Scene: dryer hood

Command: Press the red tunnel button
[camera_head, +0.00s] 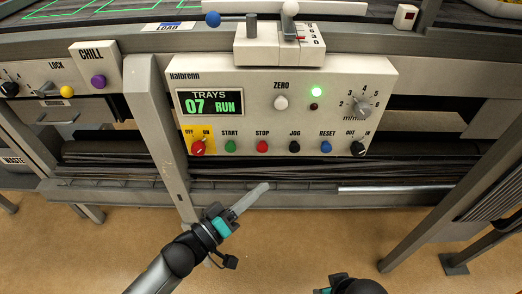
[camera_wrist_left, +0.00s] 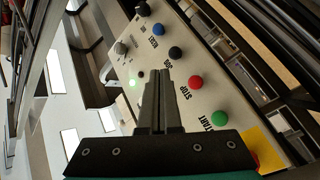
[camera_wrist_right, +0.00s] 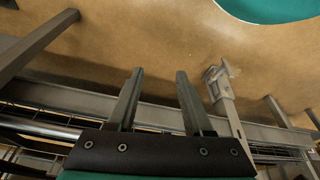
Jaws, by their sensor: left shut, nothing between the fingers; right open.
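The grey control panel (camera_head: 288,80) carries a red button (camera_head: 262,146) labelled STOP, between green START and black JOG. No label reading "tunnel" is legible. In the left wrist view the red STOP button (camera_wrist_left: 195,82) lies just right of the fingertips. A red knob (camera_head: 198,147) sits on a yellow OFF/ON plate. A small white box with a red front (camera_head: 405,16) is at the top right. My left gripper (camera_head: 264,186) is shut and empty, below the panel and apart from the buttons. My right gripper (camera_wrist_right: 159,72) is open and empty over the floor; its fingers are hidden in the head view.
The row also holds the green START button (camera_head: 230,146), black JOG button (camera_head: 295,146), blue RESET button (camera_head: 326,146) and a black OUT/IN knob (camera_head: 357,148). A lever block (camera_head: 280,44) stands above the panel. A frame post (camera_head: 155,120) is at left. Floor below is clear.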

